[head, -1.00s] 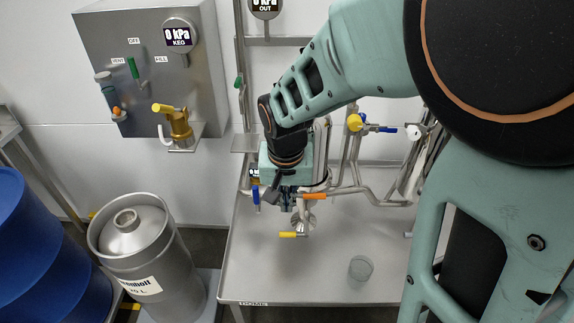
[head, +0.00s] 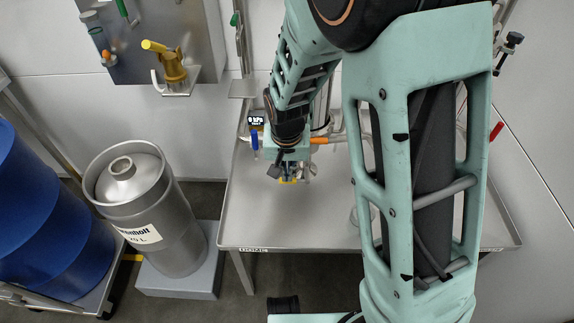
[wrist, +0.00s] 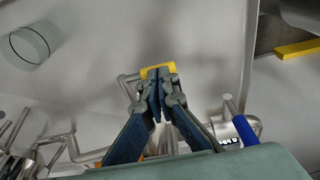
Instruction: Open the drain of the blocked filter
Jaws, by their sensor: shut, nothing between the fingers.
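A yellow valve handle (head: 288,181) sits low under the filter pipework on the steel table (head: 255,225); it also shows in the wrist view (wrist: 145,73). My gripper (head: 290,174) is shut with nothing between its fingers. In the wrist view its fingertips (wrist: 160,76) overlap the yellow handle; I cannot tell whether they touch it. A blue handle (head: 255,142) and an orange handle (head: 322,140) flank my gripper. A small gauge (head: 256,120) stands beside the blue handle. The filter body is mostly hidden behind my gripper and wrist.
A clear glass beaker (wrist: 30,45) stands on the table, mostly hidden by my arm in the head view. A steel keg (head: 150,235) stands on a grey block (head: 180,280) left of the table. A blue drum (head: 45,220) is further left. Steel pipes crowd the table's back.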

